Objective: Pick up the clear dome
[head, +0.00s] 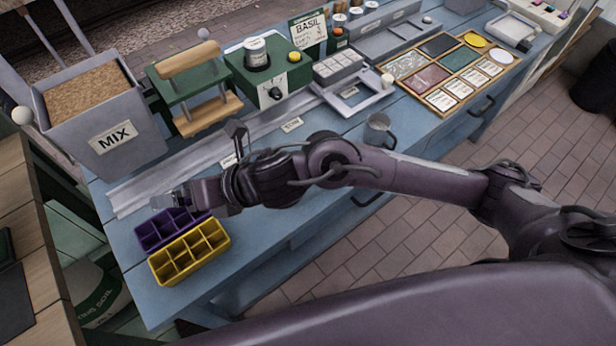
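I cannot clearly make out a clear dome in the head view. A pale, boxy tray-like thing (514,30) stands at the far right end of the bench, and I cannot tell whether it has a clear cover. My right arm reaches in from the right across the bench. My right gripper (172,199) is low at the bench's near left, over the back of the purple compartment tray (160,238). Its fingers are small and partly hidden, so their opening does not show. My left gripper is out of view.
A yellow compartment tray (185,262) is in front of the purple one. The MIX bin (103,112), a green press with wooden handles (192,92), a green dial box (268,75), a grey mug (378,131) and a framed panel (448,68) line the blue bench (262,238). Its front right is clear.

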